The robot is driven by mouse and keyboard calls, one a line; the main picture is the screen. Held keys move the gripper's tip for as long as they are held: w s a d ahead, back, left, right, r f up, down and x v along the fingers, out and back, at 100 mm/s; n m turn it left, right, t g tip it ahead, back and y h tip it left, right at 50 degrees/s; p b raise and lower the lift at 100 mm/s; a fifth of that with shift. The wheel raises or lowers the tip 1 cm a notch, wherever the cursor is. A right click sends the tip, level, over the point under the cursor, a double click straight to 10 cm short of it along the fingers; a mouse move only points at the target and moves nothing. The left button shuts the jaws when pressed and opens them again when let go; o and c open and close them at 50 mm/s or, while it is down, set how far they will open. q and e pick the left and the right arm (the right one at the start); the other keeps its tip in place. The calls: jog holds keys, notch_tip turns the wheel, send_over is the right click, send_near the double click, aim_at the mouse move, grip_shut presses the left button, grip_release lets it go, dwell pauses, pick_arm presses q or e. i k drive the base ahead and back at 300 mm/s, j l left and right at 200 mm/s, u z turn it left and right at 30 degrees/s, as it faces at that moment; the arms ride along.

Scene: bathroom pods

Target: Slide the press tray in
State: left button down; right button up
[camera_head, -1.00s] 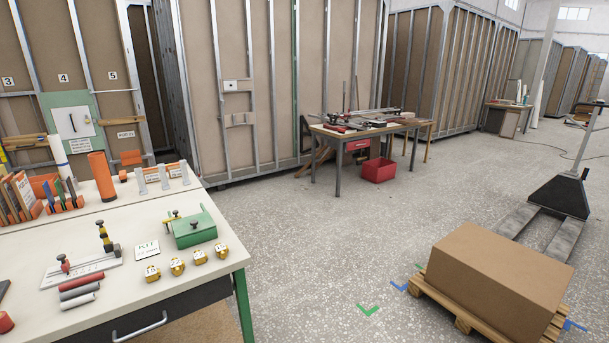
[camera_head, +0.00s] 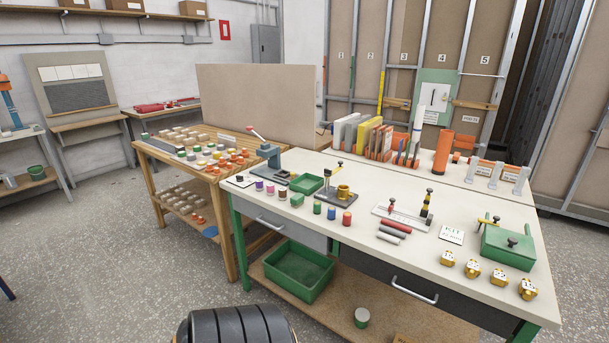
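A small grey-blue press (camera_head: 268,160) with a red-tipped lever stands at the left end of the white-topped workbench (camera_head: 370,190). A shallow green tray (camera_head: 306,183) lies on the bench just right of the press base. I cannot tell whether it is the press tray or whether it touches the press. A dark fixture with a brass-coloured cup (camera_head: 343,192) stands to its right. Neither of my grippers shows in this view.
Several coloured small cylinders (camera_head: 318,207) line the bench's front edge. A wooden table (camera_head: 190,165) with small parts adjoins on the left. A green bin (camera_head: 298,270) sits on the lower shelf. A green box fixture (camera_head: 508,245) stands at the right. Floor at left is clear.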

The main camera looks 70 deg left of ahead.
aim_at(287, 176)
jog(key=u, duration=2.35)
jog(key=i+j+z, duration=0.15)
jog(key=i+j, duration=0.7)
jog(key=i, duration=0.15)
